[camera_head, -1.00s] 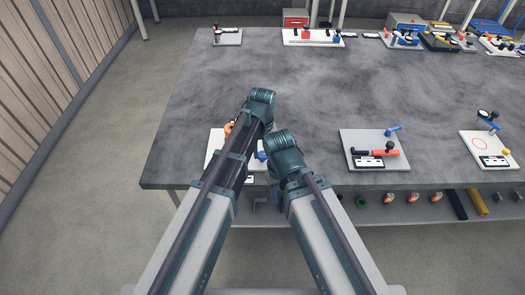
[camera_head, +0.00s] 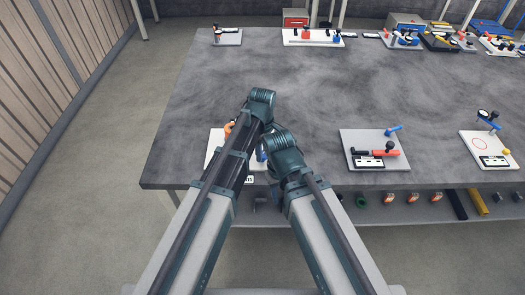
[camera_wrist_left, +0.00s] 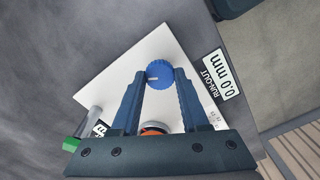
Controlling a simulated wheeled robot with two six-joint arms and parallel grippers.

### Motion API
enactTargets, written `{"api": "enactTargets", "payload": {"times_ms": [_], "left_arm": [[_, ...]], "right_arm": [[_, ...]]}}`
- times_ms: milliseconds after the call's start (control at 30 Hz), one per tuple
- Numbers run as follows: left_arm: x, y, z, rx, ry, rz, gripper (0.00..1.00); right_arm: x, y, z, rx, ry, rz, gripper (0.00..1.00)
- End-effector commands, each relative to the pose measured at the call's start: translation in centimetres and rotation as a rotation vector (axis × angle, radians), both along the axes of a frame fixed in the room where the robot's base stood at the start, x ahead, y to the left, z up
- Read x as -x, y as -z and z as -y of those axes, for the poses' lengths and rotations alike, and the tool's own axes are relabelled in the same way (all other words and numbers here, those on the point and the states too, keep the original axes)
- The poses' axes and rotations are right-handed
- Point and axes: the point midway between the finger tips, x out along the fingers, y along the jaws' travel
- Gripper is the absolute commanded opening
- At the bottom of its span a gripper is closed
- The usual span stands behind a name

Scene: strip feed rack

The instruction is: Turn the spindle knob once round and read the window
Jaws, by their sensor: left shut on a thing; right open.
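The fixture is a white plate (camera_wrist_left: 125,85) near the table's front edge, also in the head view (camera_head: 216,143). A blue spindle knob (camera_wrist_left: 158,73) with a pale mark stands on it. My left gripper (camera_wrist_left: 164,77) is shut on the knob, one finger on each side. The readout window (camera_wrist_left: 221,76), labelled RUNOUT, shows 0.0 mm. An orange ring (camera_wrist_left: 153,127) shows between the fingers near the palm. My right gripper (camera_head: 284,160) is open near the plate's right side, its fingers mostly hidden by its arm. My arms cover much of the plate in the head view.
A plate with a red-and-black handle (camera_head: 372,150) lies to the right, and another with a red circle (camera_head: 489,148) at the far right. More fixtures line the back edge. A shelf below the front edge holds small parts. The table's middle is clear.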

Motion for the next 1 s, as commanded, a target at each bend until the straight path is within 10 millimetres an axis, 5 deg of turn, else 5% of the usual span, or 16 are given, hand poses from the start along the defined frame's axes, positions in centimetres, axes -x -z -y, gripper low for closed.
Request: {"api": "enactTargets", "payload": {"times_ms": [733, 767, 900, 1000], "left_arm": [[0.0, 0.01, 0.0, 0.0, -0.075, 0.0, 0.0], [0.01, 0.01, -0.01, 0.0, -0.075, 0.0, 0.48], [0.0, 0.0, 0.0, 0.0, -0.075, 0.0, 0.73], [0.0, 0.0, 0.0, 0.0, -0.075, 0.0, 0.75]], "right_arm": [[0.0, 0.01, 0.0, 0.0, 0.0, 0.0, 0.5], [0.0, 0.01, 0.0, 0.0, 0.0, 0.0, 0.5], [0.0, 0.0, 0.0, 0.0, 0.0, 0.0, 0.5], [0.0, 0.0, 0.0, 0.0, 0.0, 0.0, 0.5]]}}
